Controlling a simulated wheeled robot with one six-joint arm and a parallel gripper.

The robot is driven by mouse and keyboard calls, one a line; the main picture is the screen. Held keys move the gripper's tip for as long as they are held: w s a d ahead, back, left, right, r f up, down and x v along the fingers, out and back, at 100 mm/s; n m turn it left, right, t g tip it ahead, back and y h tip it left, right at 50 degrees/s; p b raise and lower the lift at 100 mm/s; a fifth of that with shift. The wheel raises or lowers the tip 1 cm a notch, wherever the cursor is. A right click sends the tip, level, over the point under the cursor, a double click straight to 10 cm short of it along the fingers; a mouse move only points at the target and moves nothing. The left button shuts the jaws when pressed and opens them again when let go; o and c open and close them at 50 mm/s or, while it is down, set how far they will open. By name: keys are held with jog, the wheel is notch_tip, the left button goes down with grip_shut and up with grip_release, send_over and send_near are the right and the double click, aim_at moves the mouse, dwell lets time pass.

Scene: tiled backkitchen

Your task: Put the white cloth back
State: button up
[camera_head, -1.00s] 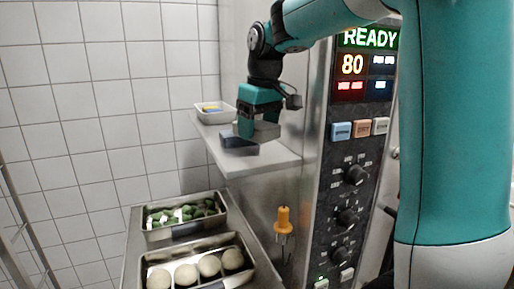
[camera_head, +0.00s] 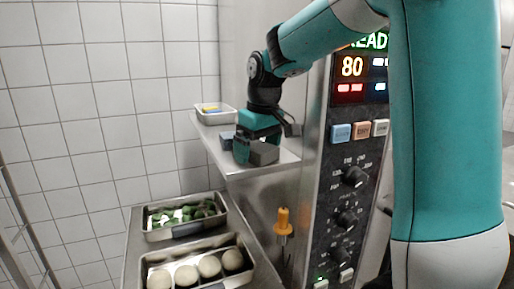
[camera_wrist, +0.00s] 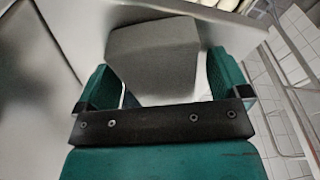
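My gripper (camera_head: 253,152) is over the right front part of the steel shelf (camera_head: 240,171). It is closed around a folded, block-like cloth (camera_head: 265,154), which looks grey in the shade and seems to be the white cloth. In the wrist view the cloth (camera_wrist: 155,55) sits between the two green fingers. I cannot tell whether its underside touches the shelf. A dark blue-grey folded cloth (camera_head: 227,140) lies on the shelf to the left, partly hidden behind my gripper.
A small white tray (camera_head: 213,117) with yellow and blue items stands at the shelf's far left end. Below are a pan of green vegetables (camera_head: 160,233) and a pan of round pale items (camera_head: 155,257). The control panel (camera_head: 341,200) and an orange-handled tool (camera_head: 284,222) are at right.

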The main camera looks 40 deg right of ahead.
aim_at(263, 148)
jog(key=shift+r, duration=0.1)
notch_tip(263, 148, up, 12)
jog(key=s, duration=0.2)
jog(key=s+a+f+n+y, duration=0.1)
jog(key=s+a+f+n, duration=0.1)
jog(key=s+a+f, duration=0.4)
jog(key=s+a+f+n+y, duration=0.1)
jog(key=a+f, duration=0.2)
jog(key=a, duration=0.6)
jog(key=s+a+f+n+g+y, duration=0.1)
jog(key=s+a+f, duration=0.3)
jog(key=s, duration=0.2)
jog(key=s+a+f+n+y, duration=0.1)
jog(key=s+a+f, duration=0.2)
jog(key=s, duration=0.4)
jog(key=shift+a+f+n+g+b, duration=0.3)
jog(key=shift+a+f+g, duration=0.1)
jog(key=shift+f, duration=0.45)
